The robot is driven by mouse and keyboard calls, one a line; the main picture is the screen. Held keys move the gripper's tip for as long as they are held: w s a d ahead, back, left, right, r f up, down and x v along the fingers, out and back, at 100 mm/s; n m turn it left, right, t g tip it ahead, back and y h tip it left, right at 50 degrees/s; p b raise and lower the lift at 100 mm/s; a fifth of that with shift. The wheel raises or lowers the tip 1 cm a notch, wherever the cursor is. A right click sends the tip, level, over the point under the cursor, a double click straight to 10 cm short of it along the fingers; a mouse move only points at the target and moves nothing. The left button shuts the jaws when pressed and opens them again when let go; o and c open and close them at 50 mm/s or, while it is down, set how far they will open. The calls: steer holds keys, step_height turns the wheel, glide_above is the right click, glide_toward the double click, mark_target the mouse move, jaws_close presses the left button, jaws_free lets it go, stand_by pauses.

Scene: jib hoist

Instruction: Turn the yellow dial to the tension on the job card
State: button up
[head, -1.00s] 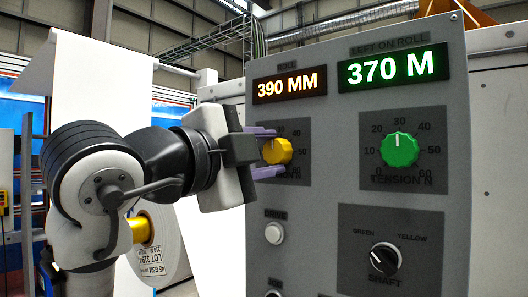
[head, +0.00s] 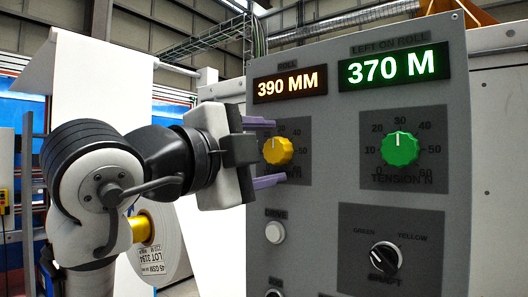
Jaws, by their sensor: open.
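The yellow dial (head: 277,151) is on the upper left of the grey control panel in the head view. Its white mark points roughly upward, near the top of its scale; an exact value is hard to read. My gripper (head: 265,152) is at the panel from the left, open. One purple finger is above the dial and one below it, both apart from it. The fingers and gripper body hide the left and lower parts of the dial's scale. No job card shows in this view.
The green dial (head: 400,149) sits to the right, its mark near 30. Displays above read 390 MM (head: 289,84) and 370 M (head: 393,67). Below are a white drive button (head: 274,232) and a black shaft selector (head: 385,256). A labelled roll (head: 160,250) stands behind my arm.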

steer(key=b+v, duration=0.4)
steer(key=v, duration=1)
steer(key=shift+w, duration=0.1)
